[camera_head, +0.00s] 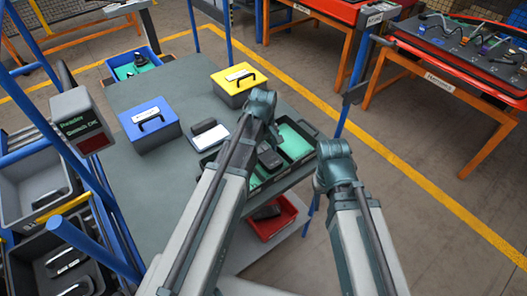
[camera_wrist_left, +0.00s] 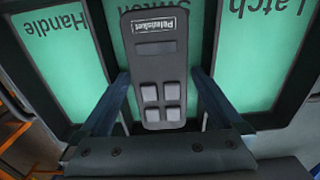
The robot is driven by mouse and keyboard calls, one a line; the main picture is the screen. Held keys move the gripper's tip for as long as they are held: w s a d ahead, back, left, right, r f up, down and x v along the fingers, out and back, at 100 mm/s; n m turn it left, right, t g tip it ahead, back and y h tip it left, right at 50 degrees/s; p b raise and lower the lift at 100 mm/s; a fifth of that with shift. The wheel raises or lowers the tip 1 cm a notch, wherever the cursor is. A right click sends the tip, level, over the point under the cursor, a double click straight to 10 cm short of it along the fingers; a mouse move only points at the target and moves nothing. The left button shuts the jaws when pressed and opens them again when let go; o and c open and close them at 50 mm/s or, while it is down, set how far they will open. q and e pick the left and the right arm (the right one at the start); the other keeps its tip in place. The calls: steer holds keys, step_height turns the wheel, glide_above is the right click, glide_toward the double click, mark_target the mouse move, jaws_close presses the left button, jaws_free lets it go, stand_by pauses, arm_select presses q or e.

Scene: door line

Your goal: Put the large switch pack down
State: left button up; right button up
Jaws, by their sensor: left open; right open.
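The large switch pack (camera_wrist_left: 155,65) is a dark grey box with several pale square buttons and a "Pelelskel"-like label. It lies in the middle compartment, marked Switch, of a dark tray (camera_wrist_left: 95,25) with green floors. The pack also shows in the head view (camera_head: 269,158), partly behind my left arm. My left gripper (camera_wrist_left: 160,75) is open, with one finger on each side of the pack; I cannot tell whether they touch it. My right arm's wrist shows right of the tray in the head view, but its gripper fingers are hidden.
The tray (camera_head: 311,171) sits at the grey table's (camera_head: 185,85) right edge. A white pad with a dark block (camera_head: 204,127), a blue box (camera_head: 150,125) and a yellow box (camera_head: 238,85) stand nearby. A red bin (camera_head: 272,222) is below. Blue posts rise around the table.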

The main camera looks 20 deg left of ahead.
mark_target(263, 152)
arm_select(q)
step_height(263, 152, up, 12)
steer(key=r+p, duration=0.1)
steer(key=p, duration=1.1)
steer(key=s+d+m+y, duration=0.1)
steer(key=s+d+m, duration=0.9)
steer(key=s+m, duration=0.4)
steer(key=shift+s+d+f, duration=0.15)
steer(key=shift+d+f, duration=0.1)
steer(key=shift+f+b, duration=0.8)
steer(key=shift+f, duration=0.1)
